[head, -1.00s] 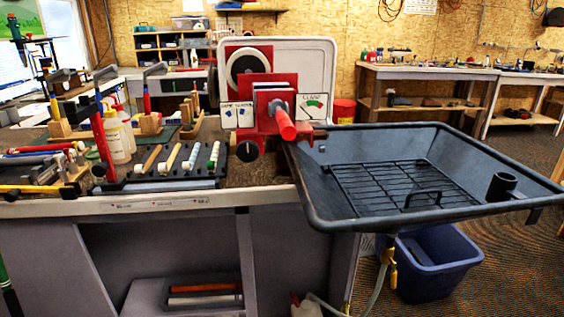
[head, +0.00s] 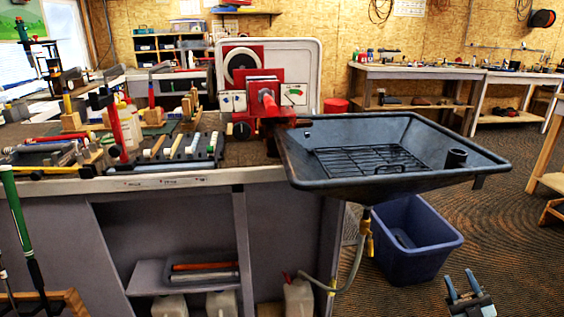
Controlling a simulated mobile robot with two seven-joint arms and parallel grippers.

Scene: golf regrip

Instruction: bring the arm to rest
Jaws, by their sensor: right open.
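My right gripper (head: 466,286) shows at the bottom right of the head view, low over the patterned carpet. Its two fingers stand apart, with nothing between them. It is to the right of the blue bin (head: 408,243) and clear of the workbench. My left gripper is not in view.
The workbench (head: 160,184) carries a red clamp machine (head: 262,95), tools and a rack of grips. A black basin (head: 388,179) juts out from its right end, above the bin. A green-handled club (head: 15,215) stands at the left. Carpet (head: 510,235) at right is clear.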

